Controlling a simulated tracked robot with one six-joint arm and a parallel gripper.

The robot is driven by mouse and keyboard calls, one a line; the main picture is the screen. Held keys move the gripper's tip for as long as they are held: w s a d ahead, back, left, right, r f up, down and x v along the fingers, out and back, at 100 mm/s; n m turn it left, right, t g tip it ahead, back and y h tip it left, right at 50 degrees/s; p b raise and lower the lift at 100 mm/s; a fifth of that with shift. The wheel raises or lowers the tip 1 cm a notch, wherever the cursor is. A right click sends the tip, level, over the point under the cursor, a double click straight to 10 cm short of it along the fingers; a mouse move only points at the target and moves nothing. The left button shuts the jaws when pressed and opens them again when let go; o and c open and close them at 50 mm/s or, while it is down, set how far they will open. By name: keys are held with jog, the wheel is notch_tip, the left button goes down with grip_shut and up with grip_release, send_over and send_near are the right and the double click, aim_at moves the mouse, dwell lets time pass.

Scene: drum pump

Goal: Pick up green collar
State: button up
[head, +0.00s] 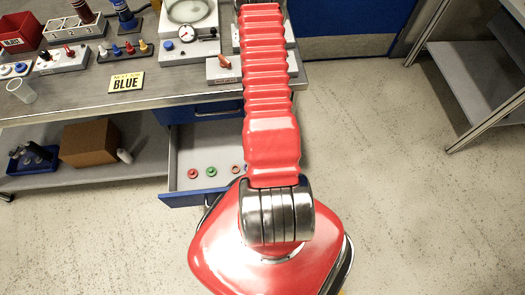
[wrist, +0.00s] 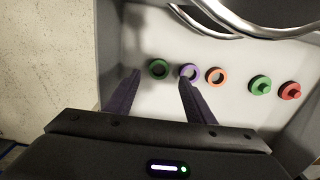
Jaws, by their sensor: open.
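The green collar (wrist: 158,68) is a small ring with a dark hole, lying flat on the pale floor of the open drawer in the wrist view. My gripper (wrist: 160,77) is open and empty, its two dark fingers reaching towards the ring, one on each side in the picture. The right fingertip overlaps the edge of a purple ring (wrist: 189,71); I cannot tell whether it touches. In the head view my red arm covers the gripper and seems to hide the green collar.
An orange ring (wrist: 216,76), a green knobbed piece (wrist: 260,84) and a red knobbed piece (wrist: 290,90) lie in a row in the drawer (head: 172,148). The workbench (head: 60,105) above holds a yellow "BLUE" sign (head: 126,82) and several fixtures.

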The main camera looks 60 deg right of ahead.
jog(key=shift+s+f, duration=0.2)
jog(key=shift+f, duration=1.85)
jog(key=shift+c, duration=0.4)
jog(key=c, duration=1)
jog(key=shift+r, duration=0.2)
jog(key=shift+r, duration=4.85)
